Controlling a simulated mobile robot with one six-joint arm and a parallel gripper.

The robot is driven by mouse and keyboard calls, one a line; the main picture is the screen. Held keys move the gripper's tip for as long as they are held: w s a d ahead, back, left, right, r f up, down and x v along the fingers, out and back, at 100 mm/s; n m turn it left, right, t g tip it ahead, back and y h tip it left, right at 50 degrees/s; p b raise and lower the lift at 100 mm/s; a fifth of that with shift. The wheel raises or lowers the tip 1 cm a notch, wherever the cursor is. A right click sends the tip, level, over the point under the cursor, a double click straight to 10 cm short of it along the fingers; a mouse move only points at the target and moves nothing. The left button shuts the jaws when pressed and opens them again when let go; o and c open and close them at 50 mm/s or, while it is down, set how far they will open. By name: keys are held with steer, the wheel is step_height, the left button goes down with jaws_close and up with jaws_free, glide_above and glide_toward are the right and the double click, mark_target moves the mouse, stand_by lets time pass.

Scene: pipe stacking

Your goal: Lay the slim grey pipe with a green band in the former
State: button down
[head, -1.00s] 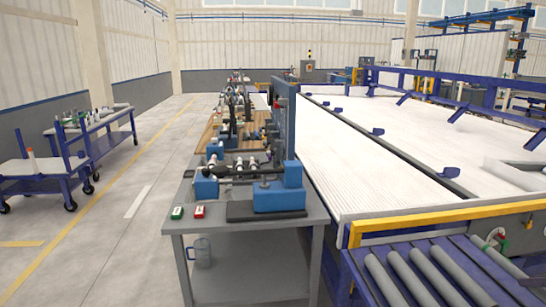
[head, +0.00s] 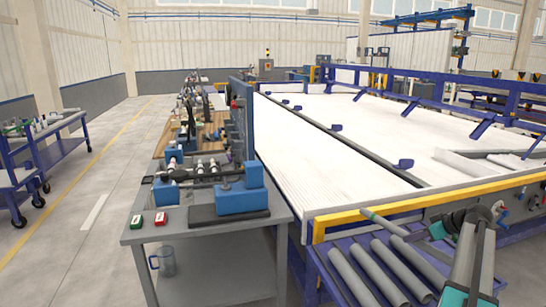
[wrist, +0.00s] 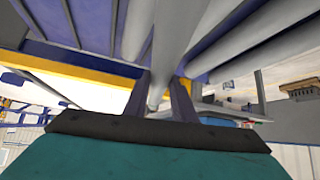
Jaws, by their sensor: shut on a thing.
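A slim grey pipe (head: 385,223) slants over the roller conveyor at the lower right of the head view. Its far end points up and left; I cannot make out the green band clearly. My gripper (head: 427,236) is shut on its near part. In the wrist view the two fingers of my gripper (wrist: 164,92) stand on either side of a grey pipe (wrist: 157,95). A blue bench fixture (head: 240,197), which may be the former, stands on the grey table, left of and apart from my gripper.
Grey rollers (head: 352,272) lie below the pipe, with a yellow rail (head: 335,226) behind them. The grey table (head: 180,262) also carries a green box (head: 137,220) and a red box (head: 160,219). A jug (head: 164,261) stands on its lower shelf. Open floor lies to the left.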

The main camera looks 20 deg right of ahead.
steer(key=w+a+n+y, duration=0.1)
steer(key=w+a, duration=0.4)
steer(key=a, duration=0.5)
steer(key=w+a+r+n+g+y, duration=0.15)
steer(key=w+a, duration=0.25)
steer(key=a, duration=0.6)
steer(key=w+a+n, duration=0.1)
steer(key=w+a, duration=0.4)
steer(key=a, duration=0.5)
steer(key=s+a+r+m+t+h, duration=0.1)
steer(key=a+m+h, duration=0.1)
steer(key=a, duration=1)
steer(key=s+a+r+m+t+h+p, duration=0.1)
steer(key=a+r+m+h, duration=0.1)
steer(key=a, duration=1.1)
steer(key=shift+r+m+h, duration=0.2)
steer(key=shift+m+h, duration=0.25)
steer(key=shift+m, duration=0.9)
